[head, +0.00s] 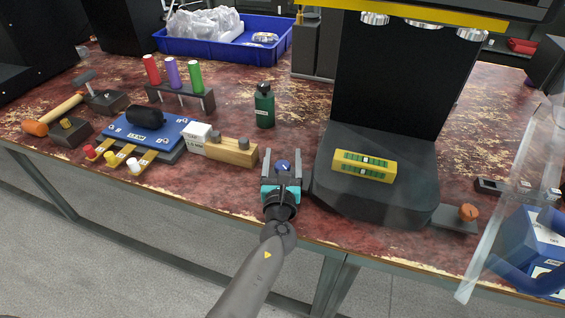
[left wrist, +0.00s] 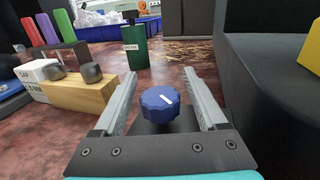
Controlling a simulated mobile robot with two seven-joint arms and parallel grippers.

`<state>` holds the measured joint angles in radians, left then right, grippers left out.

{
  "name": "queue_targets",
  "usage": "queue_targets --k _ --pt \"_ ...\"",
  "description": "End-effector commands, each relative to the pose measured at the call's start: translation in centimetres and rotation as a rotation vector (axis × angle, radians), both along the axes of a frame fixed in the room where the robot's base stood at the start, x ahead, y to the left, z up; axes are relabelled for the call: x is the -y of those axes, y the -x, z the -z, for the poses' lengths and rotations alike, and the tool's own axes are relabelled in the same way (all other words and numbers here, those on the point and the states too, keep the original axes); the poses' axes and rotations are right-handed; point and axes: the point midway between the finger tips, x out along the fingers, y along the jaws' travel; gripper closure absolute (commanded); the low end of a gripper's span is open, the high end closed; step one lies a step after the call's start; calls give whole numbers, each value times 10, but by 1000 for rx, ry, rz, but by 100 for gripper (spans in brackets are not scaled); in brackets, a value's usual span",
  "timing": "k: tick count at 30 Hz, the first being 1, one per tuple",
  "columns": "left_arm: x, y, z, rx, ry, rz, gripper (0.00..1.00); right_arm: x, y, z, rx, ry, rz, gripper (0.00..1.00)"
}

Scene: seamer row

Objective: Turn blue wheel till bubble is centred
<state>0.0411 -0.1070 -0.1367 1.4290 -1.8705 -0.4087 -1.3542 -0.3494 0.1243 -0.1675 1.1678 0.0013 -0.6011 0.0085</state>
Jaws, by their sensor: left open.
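The blue wheel (head: 283,166) is a faceted knob with a white mark on top, at the left side of the dark machine base. It shows large in the left wrist view (left wrist: 160,103). My left gripper (head: 282,156) is open, its fingers on either side of the wheel, with gaps visible between fingers and wheel in the wrist view. The yellow level (head: 385,178) with green vials lies on the dark base (head: 405,205). Pale spots show near the middle of its vials, but the bubble's exact position is too small to tell. My right gripper is not in view.
A wooden block with grey pegs (head: 232,150) and a green bottle (head: 264,108) stand left of and behind the wheel. An orange knob (head: 468,212) is right of the base, near a clear panel (head: 500,215). A blue bin (head: 225,47) stands at the back.

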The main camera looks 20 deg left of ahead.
Motion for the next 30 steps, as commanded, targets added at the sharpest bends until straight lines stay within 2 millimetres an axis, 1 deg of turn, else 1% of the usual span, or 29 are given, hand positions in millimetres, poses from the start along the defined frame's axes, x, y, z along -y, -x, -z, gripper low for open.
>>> queue_targets --k 5,8,18,24,27,30 --pt "3 13 0 -2 -1 1 26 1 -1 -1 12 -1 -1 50" --pt "7 28 0 -3 -1 2 26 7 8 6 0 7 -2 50" --pt "25 98 0 -4 -1 2 26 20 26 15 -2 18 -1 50" --pt "33 131 0 -3 -1 1 26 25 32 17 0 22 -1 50" --pt "36 141 1 -3 0 0 26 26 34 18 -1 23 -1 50" --pt "37 146 0 -1 0 1 26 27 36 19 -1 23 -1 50"
